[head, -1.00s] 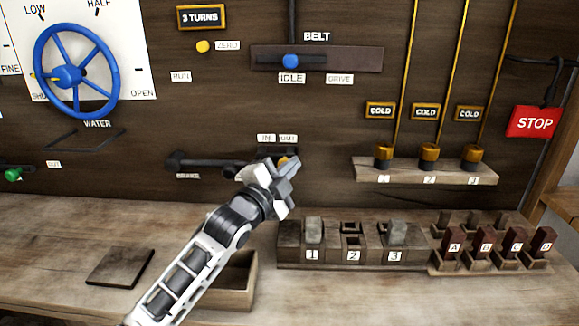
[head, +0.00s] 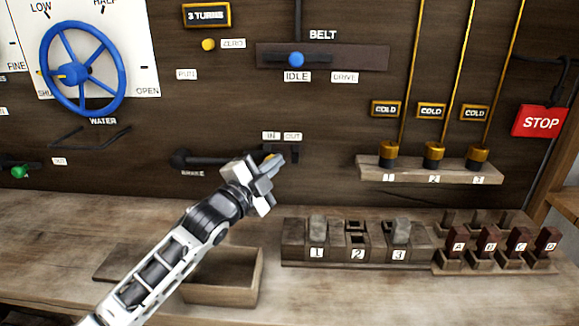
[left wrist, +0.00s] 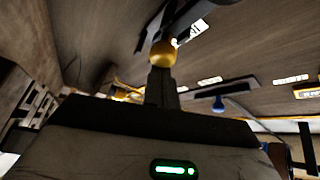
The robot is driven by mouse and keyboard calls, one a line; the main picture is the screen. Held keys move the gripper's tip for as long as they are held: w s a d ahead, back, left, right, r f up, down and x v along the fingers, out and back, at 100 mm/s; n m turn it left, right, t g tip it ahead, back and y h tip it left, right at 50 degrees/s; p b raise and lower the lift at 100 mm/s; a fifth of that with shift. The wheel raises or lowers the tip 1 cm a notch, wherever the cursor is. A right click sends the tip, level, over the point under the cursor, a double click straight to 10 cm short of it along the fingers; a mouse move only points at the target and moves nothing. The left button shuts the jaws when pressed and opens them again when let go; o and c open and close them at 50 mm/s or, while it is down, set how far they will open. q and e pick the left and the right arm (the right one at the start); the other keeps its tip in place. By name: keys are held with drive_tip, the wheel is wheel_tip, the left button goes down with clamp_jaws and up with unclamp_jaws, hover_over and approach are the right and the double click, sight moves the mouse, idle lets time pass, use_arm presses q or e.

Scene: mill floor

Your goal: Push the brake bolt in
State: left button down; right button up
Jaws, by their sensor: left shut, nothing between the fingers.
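The brake bolt's yellow knob (head: 269,156) shows in the head view just behind my left gripper, below the IN label (head: 271,136). It also shows as a yellow ball (left wrist: 162,53) in the left wrist view, straight beyond the fingers. My left gripper (head: 272,166) is shut and empty, with its tips close at the knob. It also shows in the left wrist view (left wrist: 161,84); I cannot tell whether it touches the knob. The black brake bar (head: 192,159) runs left from there and is partly hidden by my gripper. My right gripper is not in view.
The OUT label (head: 292,136) sits right of IN. Below are an open wooden box (head: 258,284) and a row of numbered blocks (head: 293,250) on the bench. A shelf (head: 400,170) with three posts juts out at right. The panel around the belt slider (head: 296,60) is clear.

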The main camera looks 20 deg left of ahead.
use_arm(q)
drive_tip(key=d+r+p, duration=0.3)
drive_tip(key=d, duration=0.1)
drive_tip(key=f+b+v, duration=0.1)
drive_tip(key=b+v, duration=0.1)
drive_tip(key=v, duration=0.8)
drive_tip(key=shift+a, duration=0.2)
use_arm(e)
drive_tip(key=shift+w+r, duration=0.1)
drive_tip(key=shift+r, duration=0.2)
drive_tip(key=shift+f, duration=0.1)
